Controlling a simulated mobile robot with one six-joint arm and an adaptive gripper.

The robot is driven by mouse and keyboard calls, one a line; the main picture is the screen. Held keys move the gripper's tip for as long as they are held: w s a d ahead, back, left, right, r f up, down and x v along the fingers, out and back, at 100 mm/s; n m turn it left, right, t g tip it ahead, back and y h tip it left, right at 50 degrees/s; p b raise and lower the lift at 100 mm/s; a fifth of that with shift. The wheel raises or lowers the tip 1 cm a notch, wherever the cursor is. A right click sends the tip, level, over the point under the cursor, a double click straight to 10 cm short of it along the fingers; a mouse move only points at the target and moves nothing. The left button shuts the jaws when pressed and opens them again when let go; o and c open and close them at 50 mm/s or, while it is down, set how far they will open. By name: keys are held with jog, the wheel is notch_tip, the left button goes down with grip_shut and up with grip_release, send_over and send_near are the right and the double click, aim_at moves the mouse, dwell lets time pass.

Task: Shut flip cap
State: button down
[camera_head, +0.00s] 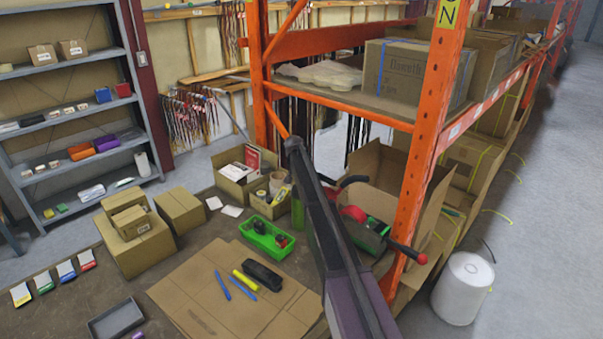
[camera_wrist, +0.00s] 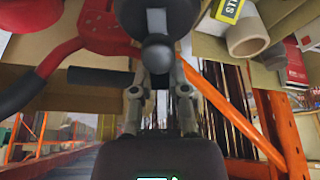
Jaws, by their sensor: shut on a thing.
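My gripper (camera_wrist: 160,70) shows in the wrist view, its two grey fingers closed in on a dark, rounded thing (camera_wrist: 157,52). Above that thing is a wider dark body, cut off by the top edge. I cannot tell whether either is the flip cap; no cap is clearly visible. In the head view my dark arm rises through the middle and hides what is behind it; the fingers are not clear there. A narrow green thing (camera_head: 298,211) shows just left of the arm.
A red, black and green tool (camera_head: 355,213) with a red lever lies close right of my arm; its red part (camera_wrist: 92,28) shows in the wrist view. An orange rack post (camera_head: 419,150) stands nearby. A green tray (camera_head: 266,236) and flat cardboard (camera_head: 190,295) lie left.

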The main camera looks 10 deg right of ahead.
jog(key=shift+w+d+f+g+y, duration=0.2)
jog(key=shift+f+g+y, duration=0.2)
jog(key=shift+g, duration=0.3)
jog(key=shift+w+d+f+g+y, duration=0.1)
jog(key=shift+w+f+g+y, duration=0.15)
jog(key=shift+g+y, duration=0.35)
jog(key=c, duration=0.6)
grip_release()
jog(key=shift+r, duration=0.1)
